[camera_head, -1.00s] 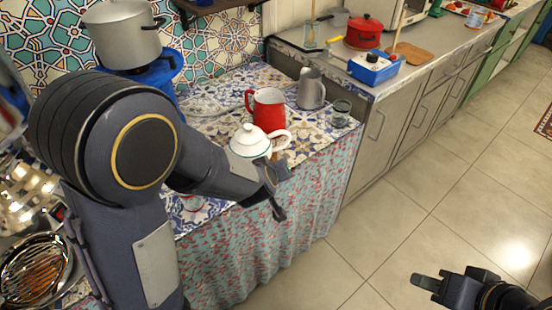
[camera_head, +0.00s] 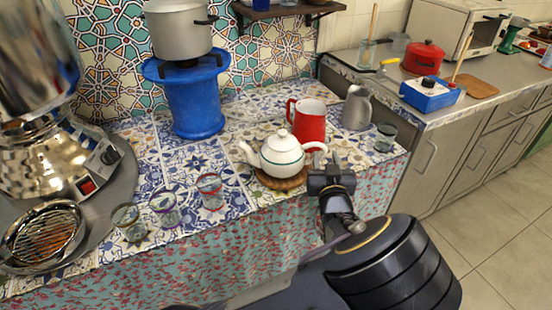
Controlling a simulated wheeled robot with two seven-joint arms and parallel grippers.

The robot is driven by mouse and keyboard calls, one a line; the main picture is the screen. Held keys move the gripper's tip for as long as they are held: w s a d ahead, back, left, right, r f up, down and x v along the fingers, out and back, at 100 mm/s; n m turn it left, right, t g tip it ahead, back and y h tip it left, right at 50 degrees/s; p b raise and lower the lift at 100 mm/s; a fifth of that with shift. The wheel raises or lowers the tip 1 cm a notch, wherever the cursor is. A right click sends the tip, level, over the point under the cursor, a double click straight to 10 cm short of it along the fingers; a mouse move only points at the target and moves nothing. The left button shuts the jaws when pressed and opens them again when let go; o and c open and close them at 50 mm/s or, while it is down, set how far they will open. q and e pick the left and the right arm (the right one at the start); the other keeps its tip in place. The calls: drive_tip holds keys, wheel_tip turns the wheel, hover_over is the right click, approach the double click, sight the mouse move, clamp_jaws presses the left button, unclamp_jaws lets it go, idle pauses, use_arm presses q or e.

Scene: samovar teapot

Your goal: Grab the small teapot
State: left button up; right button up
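The small teapot (camera_head: 281,155) is white with a domed lid and a thin dark band. It stands upright on a round brown mat (camera_head: 277,182) on the tiled counter. Its spout points left and its handle (camera_head: 316,147) points right.
A red pitcher (camera_head: 309,124) stands close behind the teapot, with a grey metal jug (camera_head: 356,108) and a glass (camera_head: 385,138) to the right. Several small glasses stand left, near a shiny samovar (camera_head: 40,150). A blue stand (camera_head: 193,100) holds a pot (camera_head: 180,30).

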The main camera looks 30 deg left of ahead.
sight(325, 154)
use_arm(q)
drive_tip(key=x, duration=0.3)
drive_tip(key=shift+w+a+f, duration=0.1)
drive_tip(key=shift+w+a, duration=0.05)
drive_tip(key=shift+c, duration=0.2)
clamp_jaws()
